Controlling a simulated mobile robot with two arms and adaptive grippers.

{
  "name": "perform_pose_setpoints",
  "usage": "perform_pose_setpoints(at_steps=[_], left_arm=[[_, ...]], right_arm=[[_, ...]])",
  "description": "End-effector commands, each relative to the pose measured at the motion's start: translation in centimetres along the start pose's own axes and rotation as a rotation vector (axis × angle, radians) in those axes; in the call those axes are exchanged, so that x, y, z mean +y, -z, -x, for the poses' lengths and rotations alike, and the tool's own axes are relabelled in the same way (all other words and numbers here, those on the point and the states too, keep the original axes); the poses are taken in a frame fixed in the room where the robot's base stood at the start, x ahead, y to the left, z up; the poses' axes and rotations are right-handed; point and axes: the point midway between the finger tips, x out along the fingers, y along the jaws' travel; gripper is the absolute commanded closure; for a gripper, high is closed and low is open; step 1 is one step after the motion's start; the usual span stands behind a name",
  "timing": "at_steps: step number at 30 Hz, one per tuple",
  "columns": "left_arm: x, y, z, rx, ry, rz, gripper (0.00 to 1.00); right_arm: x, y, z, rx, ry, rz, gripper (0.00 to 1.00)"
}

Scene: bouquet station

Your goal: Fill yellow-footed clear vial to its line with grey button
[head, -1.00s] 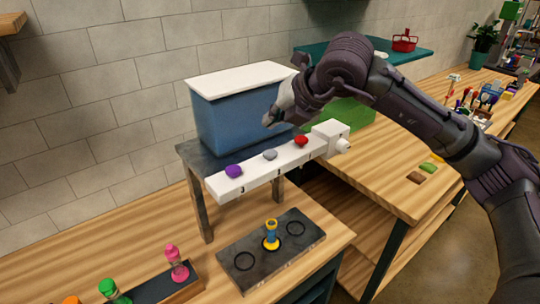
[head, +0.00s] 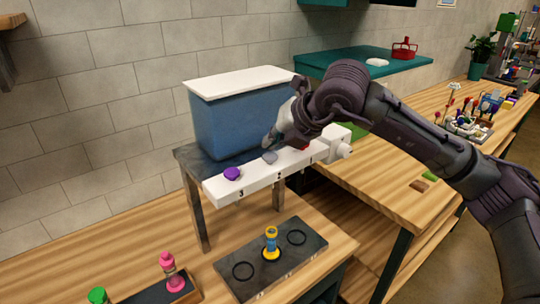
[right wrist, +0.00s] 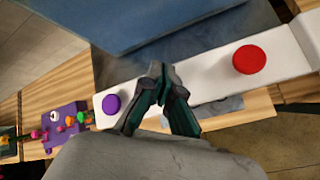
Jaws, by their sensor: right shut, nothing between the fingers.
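The vial (head: 271,243) stands upright on the middle ring of a dark plate (head: 246,289), with a yellow foot and a bluish band; its fill line is too small to make out. Above it, a white dispenser bar (head: 258,180) carries a purple button (head: 232,174), the grey button (head: 269,157) and a red button (head: 302,144). My right gripper (head: 268,142) is shut and empty, its fingertips close over the grey button. The right wrist view shows the fingers (right wrist: 157,72) between the purple and red buttons, hiding the grey one; contact cannot be told. My left gripper is out of view.
A blue tank (head: 235,122) with a white lid stands on the shelf behind the bar. Pink (head: 170,266) and green (head: 97,295) stoppered vials stand at lower left. The plate's two outer rings are empty.

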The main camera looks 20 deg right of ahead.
Motion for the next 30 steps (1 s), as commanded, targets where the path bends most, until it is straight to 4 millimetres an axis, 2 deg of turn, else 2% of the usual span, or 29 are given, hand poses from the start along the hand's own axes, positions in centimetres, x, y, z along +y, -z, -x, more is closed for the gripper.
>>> perform_pose_setpoints(at_steps=[23,30], left_arm=[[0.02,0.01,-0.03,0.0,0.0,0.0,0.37],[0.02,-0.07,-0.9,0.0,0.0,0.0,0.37]], right_arm=[[-0.01,0.01,-0.01,0.0,0.0,0.0,1.0],[-0.28,0.31,-0.41,0.0,-0.001,0.0,1.0]])
